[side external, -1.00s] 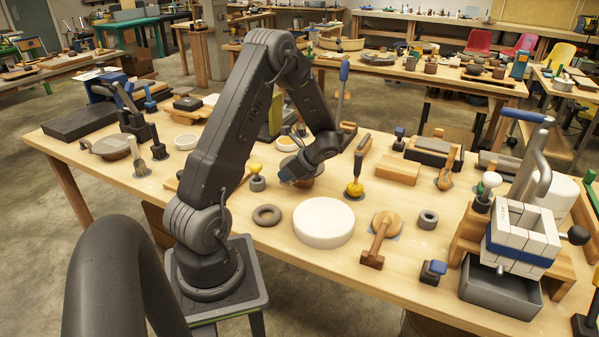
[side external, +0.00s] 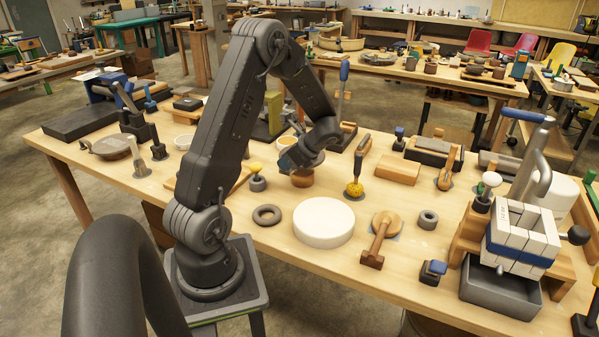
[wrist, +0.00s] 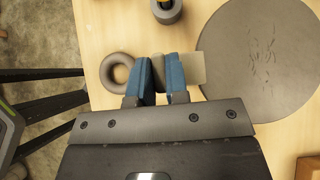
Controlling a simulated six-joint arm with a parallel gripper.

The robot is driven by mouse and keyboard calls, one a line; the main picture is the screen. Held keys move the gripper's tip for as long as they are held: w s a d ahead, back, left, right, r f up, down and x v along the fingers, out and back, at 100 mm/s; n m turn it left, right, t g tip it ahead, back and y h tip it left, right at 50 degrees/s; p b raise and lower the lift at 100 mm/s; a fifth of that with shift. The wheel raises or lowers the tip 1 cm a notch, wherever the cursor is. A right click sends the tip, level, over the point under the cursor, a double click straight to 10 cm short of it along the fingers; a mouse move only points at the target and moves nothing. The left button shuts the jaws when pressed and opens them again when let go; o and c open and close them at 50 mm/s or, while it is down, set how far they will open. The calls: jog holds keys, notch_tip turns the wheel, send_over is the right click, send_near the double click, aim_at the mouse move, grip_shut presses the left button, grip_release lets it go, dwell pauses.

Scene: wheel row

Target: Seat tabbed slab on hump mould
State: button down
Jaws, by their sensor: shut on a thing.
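The tabbed slab (wrist: 258,55) is a flat grey-brown disc with fine crack-like marks, at the right of the wrist view. Its paler tab (wrist: 188,67) reaches left to my gripper (wrist: 159,82), whose blue fingers are shut on it. A thick white round form with a rounded edge (side external: 323,222), seemingly the hump mould, stands nearer the camera, apart from the slab.
A grey ring (side external: 267,215) lies left of the white form; it also shows in the wrist view (wrist: 117,70). A yellow-topped grey piece (side external: 257,178), a yellow sponge tool (side external: 354,187) and a wooden mallet-like tool (side external: 378,240) stand around. Bare table lies between them.

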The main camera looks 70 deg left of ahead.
jog(key=shift+r, duration=2.6)
jog(key=s+d+f, duration=0.1)
jog(key=d+f, duration=0.1)
jog(key=d, duration=2)
jog(key=shift+s+d+f, duration=0.15)
jog(key=shift+d, duration=0.25)
jog(key=shift+f, duration=3.5)
